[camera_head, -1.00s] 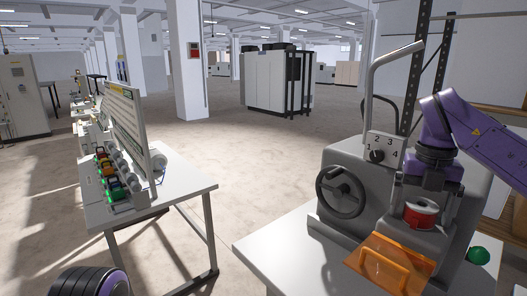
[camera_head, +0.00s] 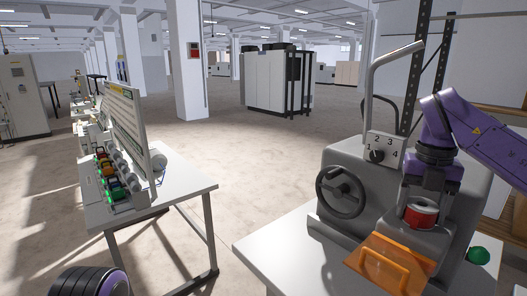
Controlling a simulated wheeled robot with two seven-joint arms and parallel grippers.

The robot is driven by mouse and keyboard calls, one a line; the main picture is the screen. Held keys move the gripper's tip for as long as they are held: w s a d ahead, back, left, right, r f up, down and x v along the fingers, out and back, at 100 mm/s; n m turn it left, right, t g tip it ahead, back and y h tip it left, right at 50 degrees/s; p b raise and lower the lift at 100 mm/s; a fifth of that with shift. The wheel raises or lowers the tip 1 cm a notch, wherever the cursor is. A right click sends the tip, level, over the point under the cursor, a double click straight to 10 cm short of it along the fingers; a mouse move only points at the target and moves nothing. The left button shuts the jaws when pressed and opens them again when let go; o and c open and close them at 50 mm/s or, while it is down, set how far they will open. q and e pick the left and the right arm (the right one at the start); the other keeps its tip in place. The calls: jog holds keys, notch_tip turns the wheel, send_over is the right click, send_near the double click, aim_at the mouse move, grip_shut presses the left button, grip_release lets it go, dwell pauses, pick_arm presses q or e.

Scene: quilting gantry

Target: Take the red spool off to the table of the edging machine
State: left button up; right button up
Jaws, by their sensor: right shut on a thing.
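The red spool (camera_head: 421,213) is at the front of the grey edging machine (camera_head: 345,160), at the right of the head view. My right gripper (camera_head: 421,200) comes down on it from above and is shut on it. I cannot tell whether the spool still touches the machine. The white table (camera_head: 285,249) of the edging machine spreads to its left and front. Of my left arm, only a dark, purple-ringed part (camera_head: 90,283) shows at the bottom left; its gripper is out of view.
An orange guard with a handle (camera_head: 388,262) sits just in front of the spool. A green knob (camera_head: 478,256) is to its right. A handwheel (camera_head: 342,191) and a numbered dial (camera_head: 377,155) are on the machine. Another table (camera_head: 190,181) at left holds several coloured spools.

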jog(key=shift+r+p, duration=2.65)
jog(key=shift+r, duration=0.35)
